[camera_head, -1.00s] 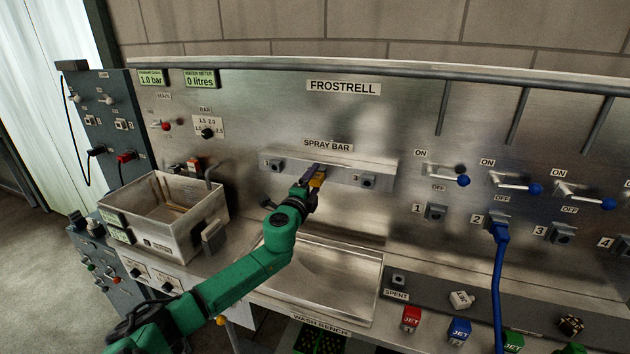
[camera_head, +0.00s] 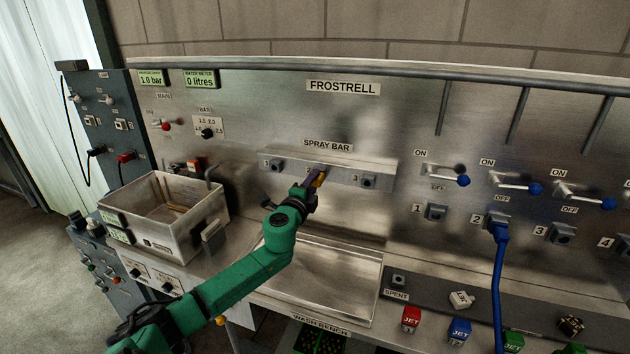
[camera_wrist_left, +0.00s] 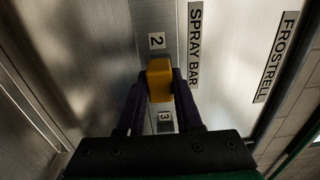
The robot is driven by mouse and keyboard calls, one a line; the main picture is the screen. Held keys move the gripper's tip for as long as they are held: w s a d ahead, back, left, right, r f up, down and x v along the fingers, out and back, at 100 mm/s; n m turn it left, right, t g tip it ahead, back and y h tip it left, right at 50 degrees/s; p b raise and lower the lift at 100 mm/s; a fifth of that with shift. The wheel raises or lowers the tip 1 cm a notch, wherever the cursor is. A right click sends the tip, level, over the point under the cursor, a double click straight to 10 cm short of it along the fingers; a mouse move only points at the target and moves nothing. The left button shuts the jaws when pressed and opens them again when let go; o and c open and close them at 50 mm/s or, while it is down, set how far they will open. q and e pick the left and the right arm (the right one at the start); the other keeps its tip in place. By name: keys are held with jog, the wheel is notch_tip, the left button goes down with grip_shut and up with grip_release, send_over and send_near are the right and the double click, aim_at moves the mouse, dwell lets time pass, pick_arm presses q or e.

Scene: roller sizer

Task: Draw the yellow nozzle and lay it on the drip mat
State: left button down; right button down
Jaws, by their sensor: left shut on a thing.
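The yellow nozzle (camera_wrist_left: 159,80) is between the two dark fingers of my left gripper (camera_wrist_left: 158,92) in the left wrist view, close to the label 2. In the head view the nozzle (camera_head: 319,178) is a small yellow piece at the middle of the spray bar (camera_head: 340,173). My left gripper (camera_head: 314,186) is shut on it from the front. I cannot tell whether the nozzle is still seated in the bar or slightly out. I cannot pick out the drip mat for certain. My right gripper is not in view.
A shallow steel basin (camera_head: 335,285) lies below the spray bar. A steel box (camera_head: 150,222) stands to the left. To the right are blue-knobbed valve levers (camera_head: 515,187), a blue hose (camera_head: 499,275) and a dark strip with coloured jet blocks (camera_head: 459,328).

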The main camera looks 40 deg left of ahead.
pick_arm(q)
jog(key=shift+s+d+f, duration=0.1)
dwell(0.9)
jog(key=shift+s, duration=0.2)
jog(key=shift+p+v, duration=0.45)
jog(key=shift+v, duration=2.25)
